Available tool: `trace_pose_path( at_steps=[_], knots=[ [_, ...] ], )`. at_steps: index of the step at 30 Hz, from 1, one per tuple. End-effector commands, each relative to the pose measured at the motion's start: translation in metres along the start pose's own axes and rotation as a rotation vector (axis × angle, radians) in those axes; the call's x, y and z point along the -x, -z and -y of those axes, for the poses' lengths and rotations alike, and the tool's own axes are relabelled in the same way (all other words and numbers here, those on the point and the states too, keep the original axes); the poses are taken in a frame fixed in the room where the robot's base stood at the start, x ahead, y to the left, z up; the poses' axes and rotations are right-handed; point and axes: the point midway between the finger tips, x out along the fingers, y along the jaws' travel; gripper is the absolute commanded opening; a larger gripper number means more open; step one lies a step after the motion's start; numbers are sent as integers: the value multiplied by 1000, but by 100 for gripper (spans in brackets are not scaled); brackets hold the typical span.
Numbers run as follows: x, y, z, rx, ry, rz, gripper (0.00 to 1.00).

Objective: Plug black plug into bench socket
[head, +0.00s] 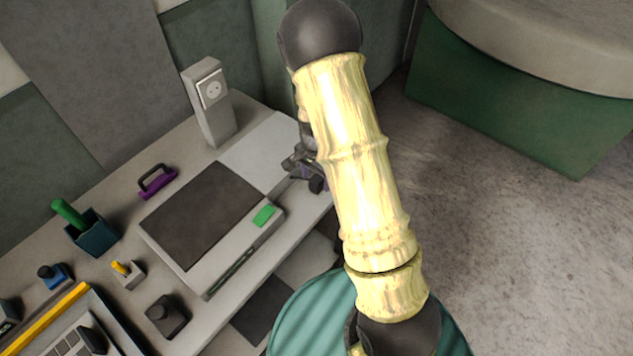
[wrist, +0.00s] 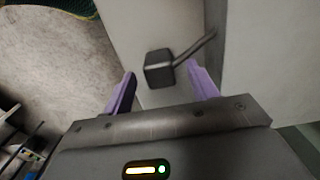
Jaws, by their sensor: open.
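The black plug (wrist: 158,69) lies on the pale bench top in the wrist view, its dark cable running off to the upper right. My gripper (wrist: 162,88) is open, with one purple finger on each side below the plug. The plug is just beyond the fingertips, roughly between their lines; I cannot tell whether they touch it. In the head view my gripper (head: 303,168) is partly hidden behind my arm, over the bench's right end, and I cannot make out the plug there.
A flat machine (head: 187,272) with a dark top and green button (head: 264,215) stands left of my gripper. The post rises near the back wall.

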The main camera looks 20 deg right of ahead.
Motion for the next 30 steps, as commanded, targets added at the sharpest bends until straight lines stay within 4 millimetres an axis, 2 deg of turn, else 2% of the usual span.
trace_pose_path(
  at_steps=[5,20,27,30],
  knots=[
    [-15,0,0,0,1,0,58],
    [-15,0,0,0,1,-1,58],
    [-15,0,0,0,1,-1,13],
    [-15,0,0,0,2,-1,12]
  ],
)
